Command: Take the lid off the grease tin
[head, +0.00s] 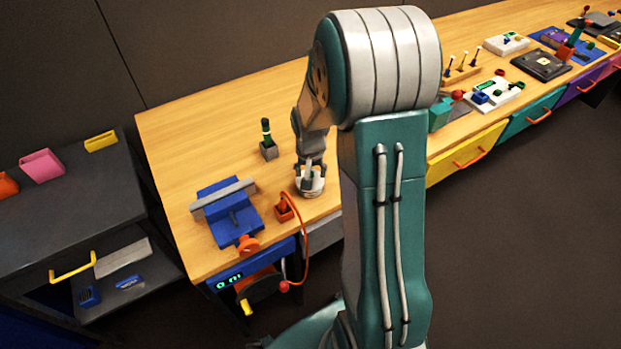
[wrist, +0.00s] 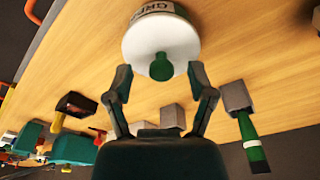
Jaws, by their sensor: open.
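The grease tin (head: 310,189) stands on the wooden bench, partly hidden by my gripper in the head view. In the wrist view the tin (wrist: 153,8) shows part of its lettering at the top edge. Its round white lid (wrist: 185,45) sits on it and carries a green knob (wrist: 161,67). My gripper (wrist: 160,74) is open, with a finger on either side of the knob and clear space between. In the head view my gripper (head: 311,168) is directly above the tin. I cannot tell exactly how far the fingertips are from the lid.
A blue vise (head: 228,210) and a red block with a cord (head: 284,207) stand left of the tin. A green-handled item in a grey block (head: 268,141) is behind it. The bench (head: 200,130) is bare at the back left.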

